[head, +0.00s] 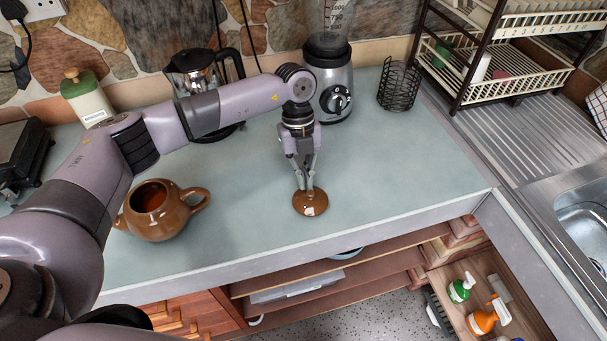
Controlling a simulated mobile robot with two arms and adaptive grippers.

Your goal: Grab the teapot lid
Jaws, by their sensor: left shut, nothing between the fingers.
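The teapot lid (311,204) is a shiny brown disc lying on the grey-blue counter near its front edge. My left gripper (305,187) points down at it from above, with its fingertips shut and empty at the lid's far edge. The fingertips cover part of the lid's top, so I cannot tell if they touch it or if a knob is there. The brown teapot (160,219) stands to the left, uncovered, with its handle towards the right. My arm partly hides its spout side. My right gripper is not in view.
A blender (333,85), a coffee pot (199,68) and a black wire basket (399,86) stand along the back of the counter (408,163). A dish rack (500,68) and sink (588,214) are at the right. The counter right of the lid is clear.

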